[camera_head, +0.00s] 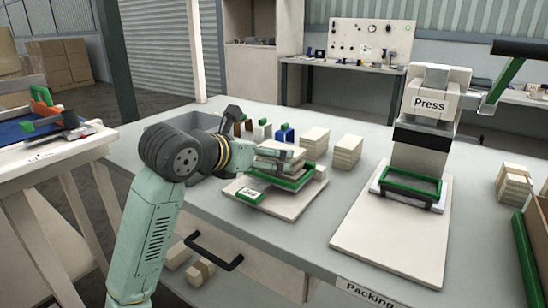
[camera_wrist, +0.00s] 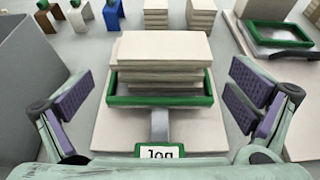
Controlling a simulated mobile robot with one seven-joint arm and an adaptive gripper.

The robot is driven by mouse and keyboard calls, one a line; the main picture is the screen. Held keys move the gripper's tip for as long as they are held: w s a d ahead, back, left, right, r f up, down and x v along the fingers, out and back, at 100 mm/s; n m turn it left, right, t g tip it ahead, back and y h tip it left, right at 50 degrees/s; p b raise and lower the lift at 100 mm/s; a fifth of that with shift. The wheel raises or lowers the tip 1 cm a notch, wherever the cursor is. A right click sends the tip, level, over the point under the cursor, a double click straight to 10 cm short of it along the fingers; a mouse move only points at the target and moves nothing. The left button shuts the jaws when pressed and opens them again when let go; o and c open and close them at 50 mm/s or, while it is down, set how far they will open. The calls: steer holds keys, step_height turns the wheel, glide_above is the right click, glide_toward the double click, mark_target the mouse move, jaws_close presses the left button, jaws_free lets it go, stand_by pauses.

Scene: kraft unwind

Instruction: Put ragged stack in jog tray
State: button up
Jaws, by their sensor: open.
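The ragged stack (camera_wrist: 165,50) is a pile of pale cream sheets with uneven edges. In the wrist view it sits within the green rim of the jog tray (camera_wrist: 160,100), on a pale base with a "Jog" label at the front. In the head view the jog tray (camera_head: 250,196) is left of the table's middle, and the stack is partly hidden by my fingers. My gripper (camera_wrist: 162,90) is open, with its purple-padded fingers spread wide to either side of the tray and clear of the stack. In the head view my gripper (camera_head: 278,160) reaches over the tray from the left.
The press (camera_head: 428,105) stands to the right with its own green-rimmed tray (camera_head: 410,190). Two other pale stacks (camera_head: 347,151) stand behind the jog tray. Small coloured holders (camera_head: 285,133) and a grey bin (camera_wrist: 25,85) are at left. Bare table lies between the jog base and the press.

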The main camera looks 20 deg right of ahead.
steer(key=v, duration=0.4)
steer(key=shift+s+b, duration=0.1)
steer(key=shift+b, duration=0.2)
steer(key=shift+r, duration=0.1)
